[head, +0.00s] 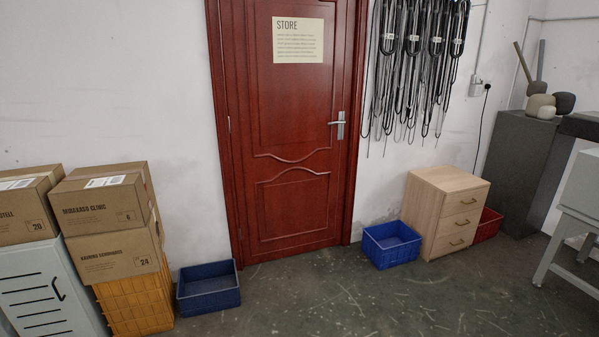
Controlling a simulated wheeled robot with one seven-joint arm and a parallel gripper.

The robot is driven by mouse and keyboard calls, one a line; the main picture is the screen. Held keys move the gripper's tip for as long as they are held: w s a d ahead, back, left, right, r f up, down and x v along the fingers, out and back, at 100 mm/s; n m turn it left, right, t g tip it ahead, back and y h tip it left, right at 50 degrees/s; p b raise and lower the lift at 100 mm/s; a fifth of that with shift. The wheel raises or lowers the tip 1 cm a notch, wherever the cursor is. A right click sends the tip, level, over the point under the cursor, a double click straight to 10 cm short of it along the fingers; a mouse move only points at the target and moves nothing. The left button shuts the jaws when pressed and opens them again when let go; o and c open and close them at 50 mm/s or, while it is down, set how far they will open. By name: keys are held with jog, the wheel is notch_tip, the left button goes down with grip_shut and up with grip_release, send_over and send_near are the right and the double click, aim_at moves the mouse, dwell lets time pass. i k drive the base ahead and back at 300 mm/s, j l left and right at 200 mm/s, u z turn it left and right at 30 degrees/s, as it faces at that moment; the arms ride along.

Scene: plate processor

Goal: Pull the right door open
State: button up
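One red wooden door (285,130) stands shut in its red frame (220,130) in the head view, a little left of the middle. It has two carved panels and a paper sign reading STORE (298,41). A silver lever handle (339,124) sits on its right edge, and hinges show on its left side. No second door is in view. My gripper and arm are not in view.
A blue crate (208,298) stands at the left foot of the door, another blue crate (391,259) at the right by a wooden drawer cabinet (420,218). Cardboard boxes (112,215) are stacked left. Cables (408,65) hang right. The floor (310,290) before the door is clear.

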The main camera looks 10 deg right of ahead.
aim_at(288, 65)
jog(key=i+l+z, duration=0.3)
jog(key=i, duration=0.65)
jog(key=i+z, duration=0.3)
jog(key=i, duration=0.6)
